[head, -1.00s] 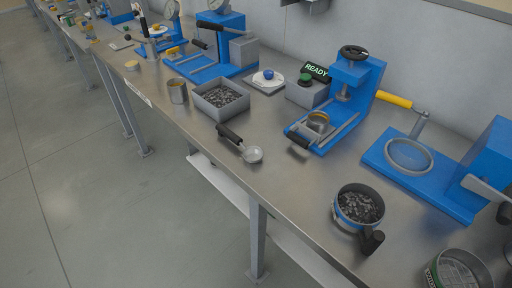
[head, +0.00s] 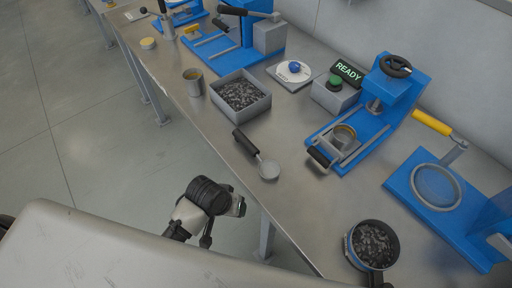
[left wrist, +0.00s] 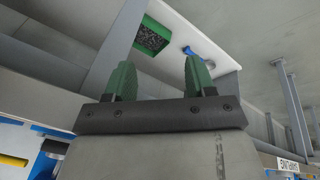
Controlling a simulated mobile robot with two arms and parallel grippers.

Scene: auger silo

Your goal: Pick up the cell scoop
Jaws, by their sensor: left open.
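The cell scoop, with a black handle and a round pale metal bowl (head: 269,170), lies on the steel bench close to its front edge in the head view. Its handle points up and left, toward the grey bin. My left gripper (head: 240,206) is in front of the bench edge, below and left of the scoop in the picture, and apart from it. In the left wrist view its two green fingers (left wrist: 160,80) are spread with nothing between them. The scoop does not show in that view. My right gripper is not in view.
A grey bin (head: 267,106) of dark granules and a metal cup (head: 193,83) stand behind the scoop. A blue press (head: 398,88) is to its right, and a round granule-filled pan (head: 348,250) is nearer. In the left wrist view, a green bin (left wrist: 157,27) sits on the lower shelf.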

